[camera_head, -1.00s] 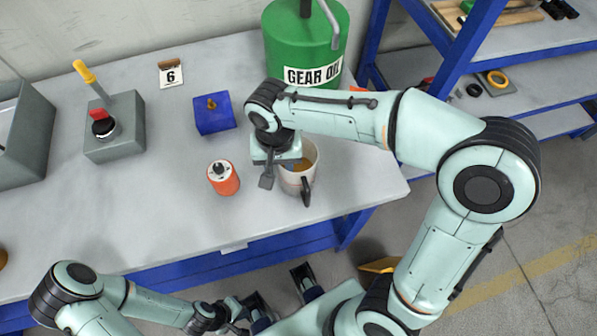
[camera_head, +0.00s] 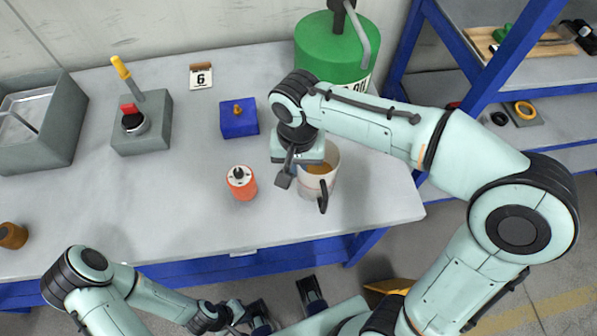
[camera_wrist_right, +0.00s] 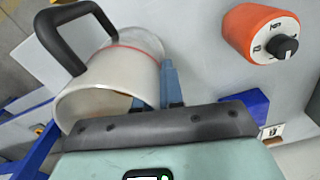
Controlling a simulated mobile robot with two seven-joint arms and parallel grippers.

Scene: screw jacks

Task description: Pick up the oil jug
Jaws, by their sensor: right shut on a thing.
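The oil jug (camera_head: 312,183) is a pale, mug-like vessel with a dark handle and brown oil inside. It is upright over the right part of the bench in the head view. In the right wrist view the jug (camera_wrist_right: 120,80) shows its open rim, black handle and a red line. My right gripper (camera_head: 298,168) is shut on the jug's wall at the rim; in the wrist view one blue finger is outside the wall, the other mostly hidden inside. I cannot tell whether the jug touches the bench. My left gripper (camera_head: 238,314) is low in front of the bench, its jaws unclear.
An orange timer (camera_head: 241,184) stands left of the jug, with a blue block (camera_head: 239,123) behind it. A green gear oil drum (camera_head: 325,52) stands behind my right arm. A grey lever box (camera_head: 150,138) and a grey bin (camera_head: 62,142) are left. The front middle bench is clear.

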